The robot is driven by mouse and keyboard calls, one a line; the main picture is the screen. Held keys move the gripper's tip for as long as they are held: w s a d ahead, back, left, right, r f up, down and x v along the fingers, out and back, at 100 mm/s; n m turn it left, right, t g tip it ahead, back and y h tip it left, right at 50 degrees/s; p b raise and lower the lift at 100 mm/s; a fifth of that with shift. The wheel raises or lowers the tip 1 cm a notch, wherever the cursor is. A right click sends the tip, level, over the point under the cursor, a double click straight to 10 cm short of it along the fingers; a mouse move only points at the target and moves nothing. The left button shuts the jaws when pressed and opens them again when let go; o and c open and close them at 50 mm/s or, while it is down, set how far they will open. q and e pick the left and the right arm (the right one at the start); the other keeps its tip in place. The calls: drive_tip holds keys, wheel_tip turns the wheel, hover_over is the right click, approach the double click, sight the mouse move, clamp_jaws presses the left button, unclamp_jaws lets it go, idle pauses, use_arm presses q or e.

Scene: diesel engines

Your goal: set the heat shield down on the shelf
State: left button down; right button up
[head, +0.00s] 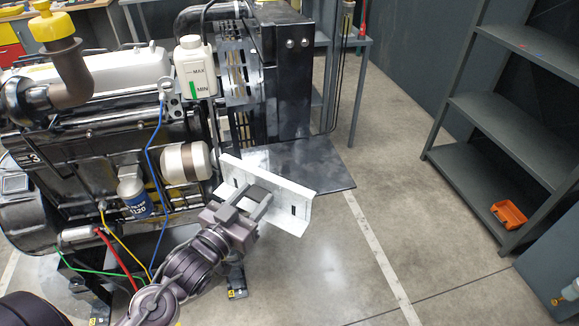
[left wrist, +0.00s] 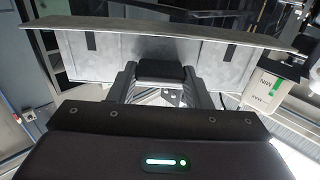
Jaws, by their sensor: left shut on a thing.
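The heat shield (head: 292,206) is a pale, bent metal plate with dark slots, in the middle of the head view in front of the engine. My left gripper (head: 257,203) is shut on it and holds it above the floor. In the left wrist view the heat shield (left wrist: 215,60) spans the width above the fingers of my left gripper (left wrist: 163,75). The grey shelf (head: 505,110) stands at the right of the head view, well apart from the heat shield. My right gripper is not in view.
The diesel engine (head: 100,140), with a white coolant bottle (head: 194,68) and coloured cables, fills the left. A dark flat plate (head: 315,165) juts out behind the heat shield. An orange tray (head: 509,214) lies on the lowest shelf board. Open floor lies between engine and shelf.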

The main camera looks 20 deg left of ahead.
sight(263, 189)
use_arm(q)
drive_tip(key=w+b, duration=0.1)
drive_tip(key=w, duration=0.3)
drive_tip(key=w+d+b, duration=0.1)
drive_tip(key=w, duration=0.3)
drive_tip(key=w+d+b, duration=0.1)
drive_tip(key=w, duration=0.3)
drive_tip(key=shift+w+d+r, duration=0.1)
drive_tip(key=shift+w+d, duration=0.1)
drive_tip(key=w, duration=0.1)
drive_tip(key=w+b, duration=0.1)
drive_tip(key=w+f+b, duration=0.1)
drive_tip(key=shift+d, duration=0.3)
drive_tip(key=shift+s+r, duration=0.2)
drive_tip(key=shift+r, duration=0.05)
drive_tip(key=shift+f, duration=0.15)
drive_tip(key=c, duration=0.8)
unclamp_jaws()
drive_tip(key=shift+f, duration=0.1)
drive_tip(key=shift+o, duration=0.3)
drive_tip(key=s, duration=0.3)
drive_tip(key=s+a+b, duration=0.1)
drive_tip(key=s, duration=0.3)
drive_tip(key=s+a, duration=0.1)
drive_tip(key=s, duration=0.2)
drive_tip(key=shift+s+b, duration=0.2)
drive_tip(key=shift+b, duration=0.15)
drive_tip(key=shift+s+a+r, duration=0.15)
drive_tip(key=shift+s+r, duration=0.05)
drive_tip(key=shift+s, duration=0.5)
